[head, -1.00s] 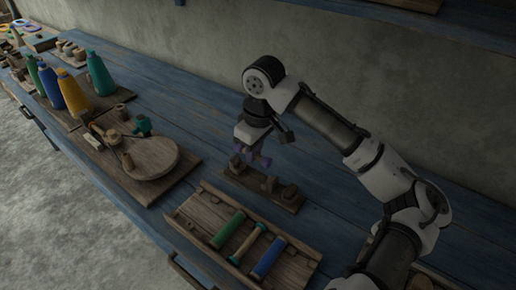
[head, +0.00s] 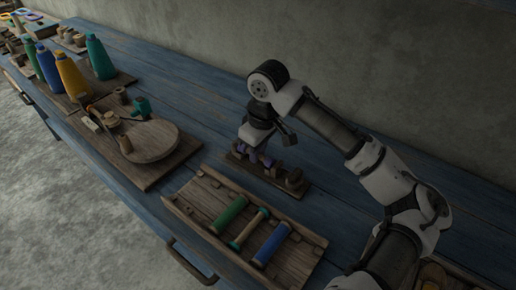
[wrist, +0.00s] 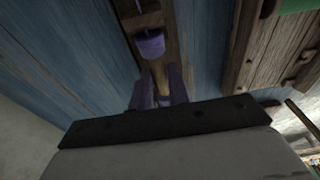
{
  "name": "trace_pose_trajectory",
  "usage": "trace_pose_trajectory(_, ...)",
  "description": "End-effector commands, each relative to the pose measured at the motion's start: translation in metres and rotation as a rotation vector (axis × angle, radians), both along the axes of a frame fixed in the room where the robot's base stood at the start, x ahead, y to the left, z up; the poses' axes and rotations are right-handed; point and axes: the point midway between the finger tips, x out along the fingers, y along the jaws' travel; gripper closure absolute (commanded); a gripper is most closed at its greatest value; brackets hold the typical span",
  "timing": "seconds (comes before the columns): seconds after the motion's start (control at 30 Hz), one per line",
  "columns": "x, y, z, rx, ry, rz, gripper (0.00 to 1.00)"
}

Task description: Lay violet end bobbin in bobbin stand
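The violet end bobbin (head: 267,161) is in my gripper (head: 254,151), low over the far left part of the wooden bobbin stand (head: 273,181). In the wrist view one violet end of the bobbin (wrist: 150,43) shows clear of the fingers, and a strip of pale wood lies between the fingers (wrist: 162,90). The gripper appears shut on the bobbin's shaft. The stand (wrist: 143,18) runs beneath it in the wrist view, and its wooden posts show in the head view. The fingers hide whether the bobbin touches the stand.
A wooden tray (head: 195,192) in front of the stand holds a green bobbin (head: 229,214), a teal-ended bobbin (head: 249,229) and a blue bobbin (head: 271,244). A round wooden board (head: 146,140) and coloured bottles (head: 72,78) stand left. Blue tabletop behind the stand is clear.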

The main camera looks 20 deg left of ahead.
Motion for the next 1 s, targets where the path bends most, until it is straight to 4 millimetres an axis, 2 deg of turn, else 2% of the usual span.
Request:
trace_pose_trajectory(0.03,0.0,0.0,0.0,0.0,0.0,0.0,0.78)
trace_pose_trajectory(0.2,0.0,0.0,0.0,0.0,0.0,0.0,0.57)
trace_pose_trajectory(0.47,0.0,0.0,0.001,0.0,0.0,0.0,0.57)
trace_pose_trajectory(0.57,0.0,-0.001,0.007,0.0,0.0,0.0,0.57)
trace_pose_trajectory(0.77,-0.001,-0.004,0.042,0.0,-0.002,0.0,0.57)
trace_pose_trajectory(1.0,-0.004,-0.011,0.098,-0.003,-0.004,-0.001,0.57)
